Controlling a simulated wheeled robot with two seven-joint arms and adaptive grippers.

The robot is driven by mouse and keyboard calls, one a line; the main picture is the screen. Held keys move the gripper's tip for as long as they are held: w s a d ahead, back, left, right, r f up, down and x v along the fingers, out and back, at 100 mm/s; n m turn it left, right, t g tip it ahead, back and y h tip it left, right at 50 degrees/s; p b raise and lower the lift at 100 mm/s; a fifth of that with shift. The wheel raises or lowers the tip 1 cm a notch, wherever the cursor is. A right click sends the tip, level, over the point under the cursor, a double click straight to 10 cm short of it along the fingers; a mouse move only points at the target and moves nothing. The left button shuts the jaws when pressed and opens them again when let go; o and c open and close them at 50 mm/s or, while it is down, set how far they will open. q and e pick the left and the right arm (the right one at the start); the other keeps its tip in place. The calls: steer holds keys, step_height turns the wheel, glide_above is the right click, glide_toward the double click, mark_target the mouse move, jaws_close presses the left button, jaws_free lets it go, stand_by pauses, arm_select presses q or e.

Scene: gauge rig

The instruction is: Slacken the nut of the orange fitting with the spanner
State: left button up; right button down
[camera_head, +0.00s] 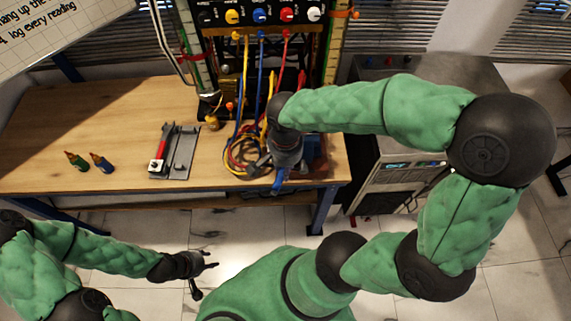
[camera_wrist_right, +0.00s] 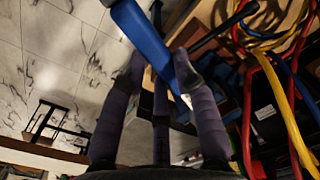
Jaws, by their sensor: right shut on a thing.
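My right gripper (camera_head: 281,168) points down over the right front of the bench. It is shut on a blue bar-shaped tool, probably the spanner (camera_head: 279,186). In the right wrist view the tool (camera_wrist_right: 146,32) lies slantwise between the fingers (camera_wrist_right: 172,85), with a pale metal end at its lower tip. Its jaw is not clear. A small orange piece (camera_head: 229,105), perhaps the orange fitting, shows at the foot of the rig; its nut cannot be made out. My left gripper (camera_head: 204,279) is open and empty, low in front of the bench.
Coiled red, yellow and blue hoses (camera_head: 241,157) lie beside the right gripper. A grey tray (camera_head: 181,160) holds a red-handled tool (camera_head: 163,145). Green (camera_head: 77,162) and blue (camera_head: 101,163) small pieces stand at left. A grey cabinet (camera_head: 402,160) stands right. The left bench top is mostly clear.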

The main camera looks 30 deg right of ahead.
steer(key=shift+r+p, duration=1.75)
steer(key=shift+r, duration=0.55)
steer(key=shift+f, duration=0.1)
